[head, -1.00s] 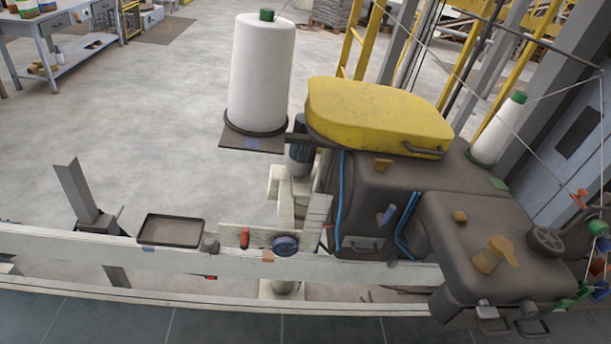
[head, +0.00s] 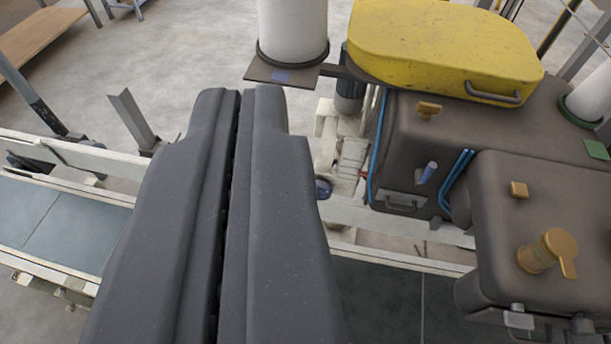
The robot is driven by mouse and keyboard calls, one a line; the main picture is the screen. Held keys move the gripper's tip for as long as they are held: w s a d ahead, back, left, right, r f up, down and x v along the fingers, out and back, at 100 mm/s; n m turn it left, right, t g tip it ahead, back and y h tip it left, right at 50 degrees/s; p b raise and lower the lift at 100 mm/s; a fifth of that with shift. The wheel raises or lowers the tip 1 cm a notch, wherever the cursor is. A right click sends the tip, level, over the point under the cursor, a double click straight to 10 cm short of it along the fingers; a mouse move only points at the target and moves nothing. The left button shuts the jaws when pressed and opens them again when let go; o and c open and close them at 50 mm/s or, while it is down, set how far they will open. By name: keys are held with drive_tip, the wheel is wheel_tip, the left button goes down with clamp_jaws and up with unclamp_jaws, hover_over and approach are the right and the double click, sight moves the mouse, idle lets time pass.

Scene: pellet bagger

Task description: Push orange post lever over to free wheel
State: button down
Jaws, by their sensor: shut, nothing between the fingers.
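The orange post lever (head: 541,254) stands on top of the grey-brown machine housing at the right. It is a short, thick post with a round cap and a small arm pointing to the lower right. My gripper (head: 239,92) is shut and empty. Its two dark fingers reach up through the left middle of the view, well to the left of the lever and apart from it.
A yellow cover (head: 440,45) with a handle tops the machine (head: 440,130). A white spool (head: 293,30) stands on a small plate behind my fingertips. Smaller orange tabs (head: 519,190) sit on the housing. A conveyor (head: 60,225) runs below. My fingers hide the tray area.

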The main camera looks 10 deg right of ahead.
drive_tip(key=w+f+m+g+y+b, duration=0.2)
drive_tip(key=w+f+g+b, duration=0.15)
drive_tip(key=w+f, duration=1.7)
drive_tip(key=w+d+f+m+g+b, duration=0.1)
drive_tip(key=w+f, duration=0.3)
drive_tip(key=f, duration=0.5)
drive_tip(key=w+d+f+g+b, duration=0.1)
drive_tip(key=w+f, duration=0.3)
drive_tip(key=f, duration=0.6)
drive_tip(key=w+d+f+m+g+b, duration=0.1)
drive_tip(key=w+f+g, duration=0.2)
drive_tip(key=f, duration=0.6)
drive_tip(key=shift+w+d+f+m+y, duration=0.3)
drive_tip(key=shift+w+d+f+y, duration=0.1)
drive_tip(key=shift+w, duration=0.45)
drive_tip(key=shift+a, duration=0.1)
drive_tip(key=b+x, duration=0.1)
drive_tip(key=x, duration=0.9)
